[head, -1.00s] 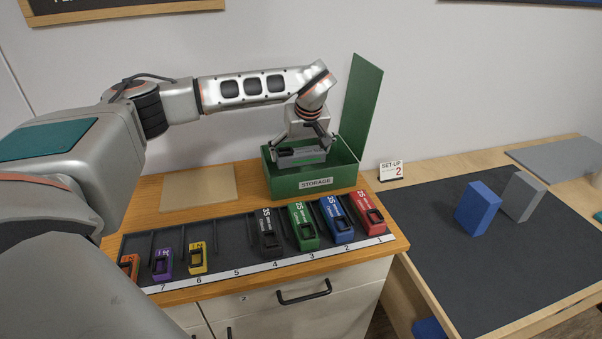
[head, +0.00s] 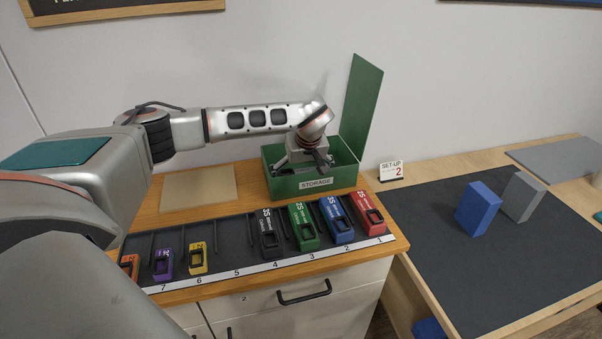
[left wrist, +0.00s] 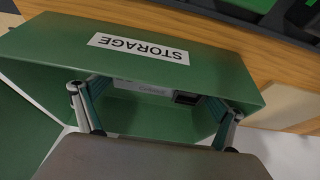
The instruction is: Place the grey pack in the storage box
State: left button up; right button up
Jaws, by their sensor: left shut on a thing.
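The green storage box (head: 288,186) stands on the wooden counter with its lid (head: 363,100) upright at the right. My left gripper (head: 303,166) points down into the box, its fingers partly below the front wall. In the left wrist view, its two fingers (left wrist: 152,105) are shut on the grey pack (left wrist: 150,88), which is down inside the box. The pack's dark end socket shows near the right finger. Whether the pack touches the box floor cannot be told. In the head view the box wall and gripper hide the pack. My right gripper is not in view.
In front of the box, a dark slotted tray (head: 225,258) holds several coloured packs, with the black pack (head: 269,235) among them. A wooden board (head: 198,188) lies left of the box. A set-up sign (head: 391,171) and blue and grey blocks stand to the right.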

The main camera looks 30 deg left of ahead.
pick_arm(q)
jog(key=o, duration=1)
jog(key=shift+f, duration=0.1)
jog(key=v, duration=1.2)
jog(key=shift+r+b, duration=0.2)
jog(key=shift+b, duration=0.1)
